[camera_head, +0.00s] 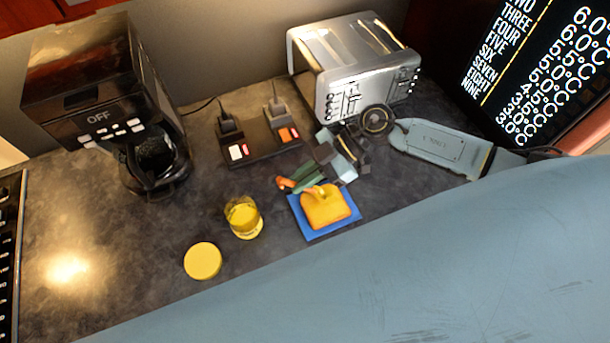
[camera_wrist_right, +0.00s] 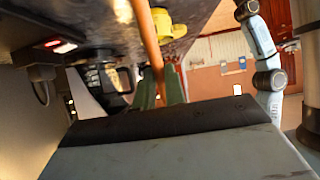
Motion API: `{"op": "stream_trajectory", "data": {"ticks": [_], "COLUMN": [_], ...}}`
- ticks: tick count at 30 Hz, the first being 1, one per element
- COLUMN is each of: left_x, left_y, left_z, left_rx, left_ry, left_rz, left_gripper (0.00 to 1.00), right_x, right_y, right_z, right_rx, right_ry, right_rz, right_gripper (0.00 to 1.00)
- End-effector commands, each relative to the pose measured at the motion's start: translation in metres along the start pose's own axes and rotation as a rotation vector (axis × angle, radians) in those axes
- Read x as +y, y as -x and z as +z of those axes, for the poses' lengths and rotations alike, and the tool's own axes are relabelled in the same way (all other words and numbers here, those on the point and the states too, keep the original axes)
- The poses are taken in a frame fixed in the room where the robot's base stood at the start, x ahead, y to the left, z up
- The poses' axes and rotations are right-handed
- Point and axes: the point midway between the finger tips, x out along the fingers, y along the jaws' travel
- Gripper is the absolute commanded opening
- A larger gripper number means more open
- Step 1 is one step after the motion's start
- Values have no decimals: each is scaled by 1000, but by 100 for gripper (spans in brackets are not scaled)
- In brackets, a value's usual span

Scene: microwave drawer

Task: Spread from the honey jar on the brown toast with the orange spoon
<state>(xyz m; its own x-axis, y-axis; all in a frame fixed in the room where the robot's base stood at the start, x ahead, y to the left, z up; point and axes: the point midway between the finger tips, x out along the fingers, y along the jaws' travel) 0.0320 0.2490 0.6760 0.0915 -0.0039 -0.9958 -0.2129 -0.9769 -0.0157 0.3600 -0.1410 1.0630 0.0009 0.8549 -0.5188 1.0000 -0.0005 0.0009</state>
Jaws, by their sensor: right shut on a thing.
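The toast (camera_head: 325,211), orange-brown, lies on a blue square (camera_head: 311,232) in the middle of the counter. A yellow patch shows near its far edge. The honey jar (camera_head: 243,219), with yellow contents, stands upright and open to the left of the toast. My right gripper (camera_head: 299,181) is shut on the orange spoon (camera_head: 285,183), just beyond the toast. In the right wrist view the spoon (camera_wrist_right: 145,36) runs up from between the green fingers (camera_wrist_right: 159,90). I cannot tell whether the spoon touches the toast. My left gripper is not in view.
A yellow lid (camera_head: 202,261) lies in front of the jar. A power strip (camera_head: 259,145) with plugs and a toaster (camera_head: 354,70) stand behind. A coffee maker (camera_head: 105,100) stands at the left. The counter at front left is clear. My blue-grey body part covers the lower right.

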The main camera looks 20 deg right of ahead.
Motion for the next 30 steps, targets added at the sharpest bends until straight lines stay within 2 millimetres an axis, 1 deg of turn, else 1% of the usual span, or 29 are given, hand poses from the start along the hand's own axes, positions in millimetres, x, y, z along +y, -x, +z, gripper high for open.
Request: {"op": "stream_trajectory", "data": {"ticks": [8, 22, 30], "left_x": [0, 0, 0], "left_y": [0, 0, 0], "left_z": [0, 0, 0], "left_rx": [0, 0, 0], "left_ry": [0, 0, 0], "left_rz": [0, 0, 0], "left_gripper": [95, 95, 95], "right_x": [0, -1, -1], "right_y": [-2, -23, -25], "right_z": [-2, -12, -12], "right_rx": [0, 2, 1], "right_ry": [1, -1, -1], "right_rz": [0, -2, -2], "right_gripper": [0, 0, 0]}}
